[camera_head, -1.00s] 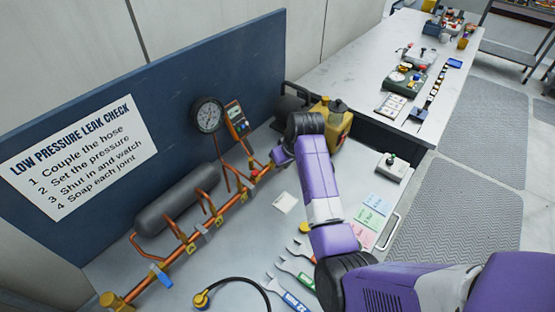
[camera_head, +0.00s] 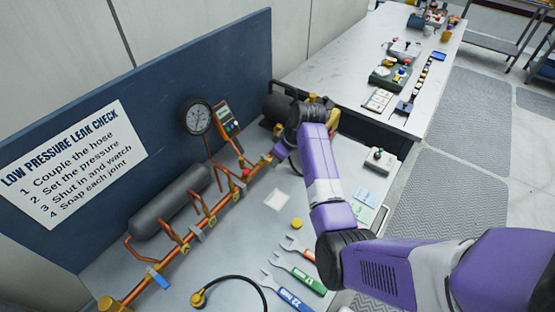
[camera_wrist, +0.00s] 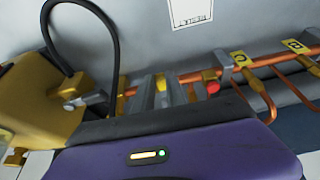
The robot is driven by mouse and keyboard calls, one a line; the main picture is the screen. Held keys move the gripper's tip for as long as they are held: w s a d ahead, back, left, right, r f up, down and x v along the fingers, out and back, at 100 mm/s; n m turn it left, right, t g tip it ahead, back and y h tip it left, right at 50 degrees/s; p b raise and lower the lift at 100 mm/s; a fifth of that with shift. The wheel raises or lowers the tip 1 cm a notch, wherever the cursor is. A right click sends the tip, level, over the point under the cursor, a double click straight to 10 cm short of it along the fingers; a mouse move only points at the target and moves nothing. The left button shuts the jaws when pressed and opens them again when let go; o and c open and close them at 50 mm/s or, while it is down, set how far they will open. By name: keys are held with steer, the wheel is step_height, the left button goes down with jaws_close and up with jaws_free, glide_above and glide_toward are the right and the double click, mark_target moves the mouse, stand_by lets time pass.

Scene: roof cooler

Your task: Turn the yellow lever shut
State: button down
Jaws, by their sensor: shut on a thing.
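The yellow lever (camera_wrist: 161,87) shows as a small yellow piece between my fingers in the wrist view, at the pipe. My gripper (camera_wrist: 163,90) is shut on it, with a grey finger on either side. In the head view my gripper (camera_head: 270,157) is at the right end of the copper pipe (camera_head: 220,211), and the lever is hidden there by my wrist. I cannot tell the lever's exact angle.
A red knob (camera_wrist: 211,83) sits on the pipe beside my fingers. A yellow machine (camera_wrist: 35,90) with a black hose stands close on the other side. The gauge (camera_head: 196,117) is behind the pipe. Wrenches (camera_head: 297,272) and a loose hose (camera_head: 240,279) lie in front.

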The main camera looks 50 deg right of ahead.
steer(key=c, duration=1.4)
jaws_free()
steer(key=shift+o, duration=0.2)
steer(key=shift+r, duration=0.15)
steer(key=b+v, duration=0.1)
steer(key=v, duration=0.6)
steer(key=shift+s+r, duration=0.2)
